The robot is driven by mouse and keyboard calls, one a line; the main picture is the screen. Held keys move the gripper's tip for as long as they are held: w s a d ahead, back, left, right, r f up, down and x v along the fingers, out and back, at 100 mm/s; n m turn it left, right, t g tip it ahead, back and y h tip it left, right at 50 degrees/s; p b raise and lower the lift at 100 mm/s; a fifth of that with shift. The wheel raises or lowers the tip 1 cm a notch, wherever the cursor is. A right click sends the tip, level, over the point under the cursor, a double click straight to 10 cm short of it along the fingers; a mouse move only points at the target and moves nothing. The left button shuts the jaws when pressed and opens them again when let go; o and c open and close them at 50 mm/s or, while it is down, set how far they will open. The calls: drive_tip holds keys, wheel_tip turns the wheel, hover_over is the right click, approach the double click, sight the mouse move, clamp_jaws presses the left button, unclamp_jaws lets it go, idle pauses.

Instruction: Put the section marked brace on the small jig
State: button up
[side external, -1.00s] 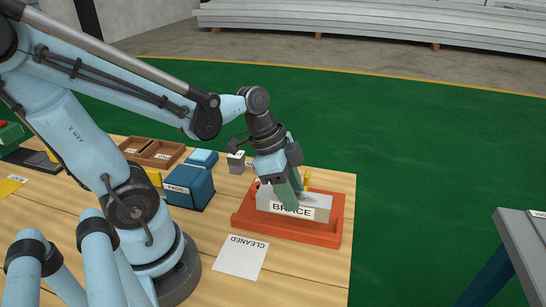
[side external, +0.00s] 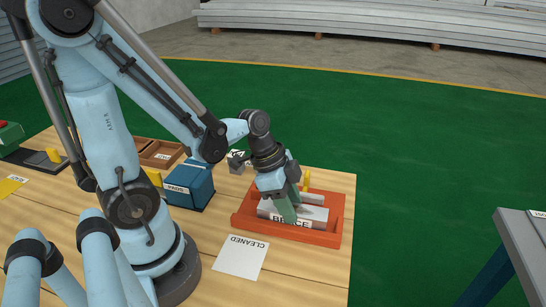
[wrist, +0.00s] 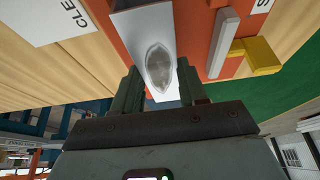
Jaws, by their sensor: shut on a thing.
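The section marked brace (side external: 268,209) is a pale grey piece with a white label, at the orange tray (side external: 243,223). My gripper (side external: 285,206) is shut on it, and a green finger covers part of the label. In the wrist view the section (wrist: 143,28) lies between my two fingers (wrist: 160,92), with a grey oval patch on its face. I cannot tell whether it touches the tray floor. No label readable here names the small jig. A dark plate with a yellow block (side external: 54,155) is at the far left.
A second grey bar (wrist: 222,42) and a yellow block (wrist: 262,56) are beside the section at the tray. A white card reading CLEANED (side external: 241,257) lies in front. A blue box (side external: 188,184) and brown tray (side external: 160,153) stand to the left.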

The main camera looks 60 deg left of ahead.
drive_tip(key=shift+f, duration=0.1)
drive_tip(key=o, duration=1.1)
drive_tip(key=shift+o, duration=0.2)
drive_tip(key=shift+v, duration=6)
drive_tip(key=shift+w+d+f+n+t+y, duration=0.1)
drive_tip(key=shift+w+d+n+t+y, duration=0.4)
drive_tip(key=shift+n, duration=1)
drive_tip(key=shift+w+d+f+n+t+y, duration=0.15)
drive_tip(key=shift+w+n+t+y, duration=0.55)
drive_tip(key=shift+n, duration=0.8)
drive_tip(key=shift+w+d+f+n+t+y, duration=0.1)
drive_tip(key=shift+w+d+n+t+y, duration=0.55)
drive_tip(key=shift+n, duration=0.85)
drive_tip(key=shift+w+a+h, duration=0.1)
drive_tip(key=shift+a+h, duration=0.1)
drive_tip(key=shift+h, duration=0.05)
